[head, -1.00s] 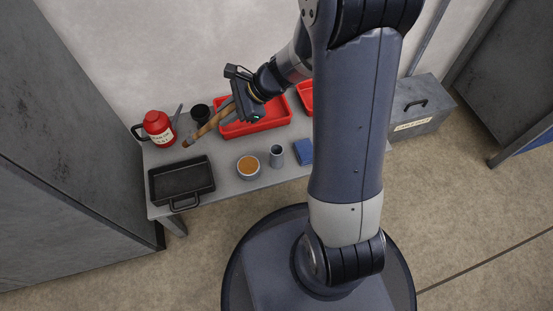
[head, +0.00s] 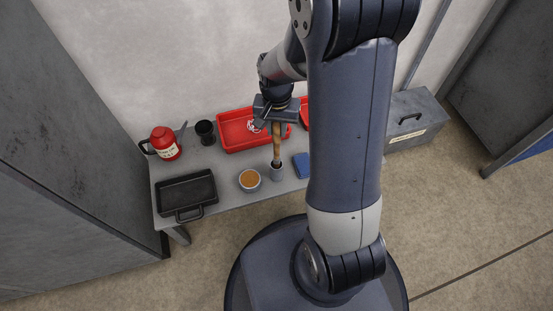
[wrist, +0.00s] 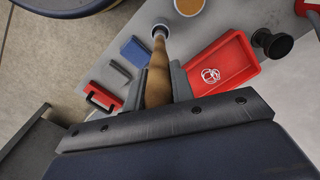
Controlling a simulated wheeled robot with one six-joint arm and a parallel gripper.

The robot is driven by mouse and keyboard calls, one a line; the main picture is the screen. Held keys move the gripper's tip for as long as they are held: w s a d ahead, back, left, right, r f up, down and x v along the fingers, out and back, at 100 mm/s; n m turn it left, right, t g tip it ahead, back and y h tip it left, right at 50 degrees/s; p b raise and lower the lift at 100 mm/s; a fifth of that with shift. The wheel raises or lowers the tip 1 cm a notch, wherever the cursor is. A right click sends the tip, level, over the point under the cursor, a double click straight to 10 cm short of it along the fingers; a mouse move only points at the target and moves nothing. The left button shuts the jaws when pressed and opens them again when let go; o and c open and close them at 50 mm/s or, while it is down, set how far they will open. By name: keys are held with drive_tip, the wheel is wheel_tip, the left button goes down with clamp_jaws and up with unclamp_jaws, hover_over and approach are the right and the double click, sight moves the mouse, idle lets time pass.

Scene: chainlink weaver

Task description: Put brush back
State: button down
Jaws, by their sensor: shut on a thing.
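My gripper (head: 276,112) is shut on the brush (head: 277,147), a long brown wooden handle pointing down and close to upright. In the wrist view the handle (wrist: 157,80) sits between the two fingers and its far, dark end points at the grey cup (wrist: 161,29). In the head view this small grey cup (head: 277,174) stands on the table (head: 228,187) right below the brush. The brush's lower end is at the cup's mouth; I cannot tell how deep it reaches inside.
A bowl of orange stuff (head: 249,180) stands close left of the cup, and a blue block (head: 301,163) to its right. Behind are a red tray (head: 232,145) with a white coil and a black cup (head: 205,131). A black pan (head: 188,193) and red canister (head: 163,144) are at left.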

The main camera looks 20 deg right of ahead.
sight(276, 144)
wheel_tip(276, 144, down, 8)
drive_tip(key=shift+r+b, duration=0.1)
drive_tip(key=shift+b, duration=1.15)
drive_tip(key=c, duration=1.2)
unclamp_jaws()
wheel_tip(276, 144, up, 12)
drive_tip(key=p, duration=0.4)
drive_tip(key=shift+p, duration=0.4)
